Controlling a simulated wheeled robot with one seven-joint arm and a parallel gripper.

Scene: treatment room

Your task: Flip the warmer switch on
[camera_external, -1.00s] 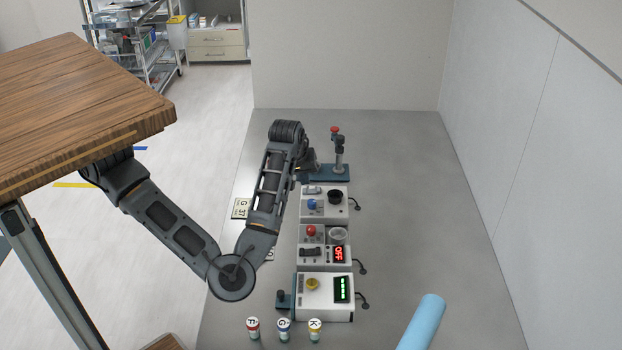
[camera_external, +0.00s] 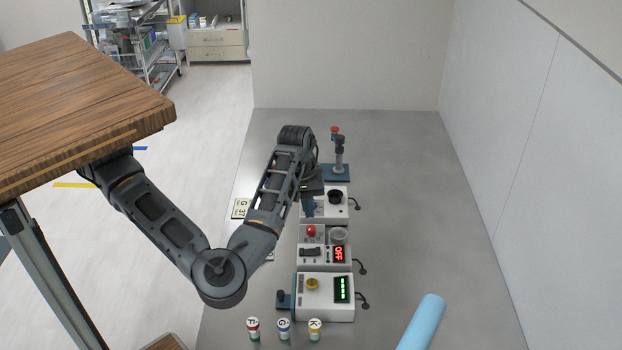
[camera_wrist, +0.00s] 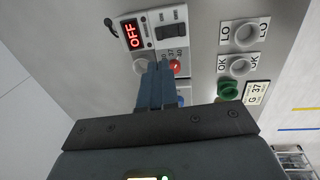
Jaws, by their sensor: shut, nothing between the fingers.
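The warmer (camera_external: 303,264) is a pale box in the middle of the row of devices. Its black rocker switch (camera_external: 310,252) sits left of a red display reading OFF (camera_external: 339,254). In the wrist view the switch (camera_wrist: 171,31) and the OFF display (camera_wrist: 132,34) are both clear, beyond my fingertips. A red knob (camera_wrist: 175,66) with a 37 and 40 scale is close beside the fingertips. My gripper (camera_wrist: 158,66) is shut and empty. In the external view it (camera_external: 308,212) hangs above the device with the black round part, apart from the switch.
A box with a yellow knob (camera_external: 312,284) and green display stands nearer. Several small lettered vials (camera_external: 284,330) are in front. A joystick stand (camera_external: 338,160) is behind. Buttons marked LO (camera_wrist: 245,35) and OK (camera_wrist: 238,67) lie to the right.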

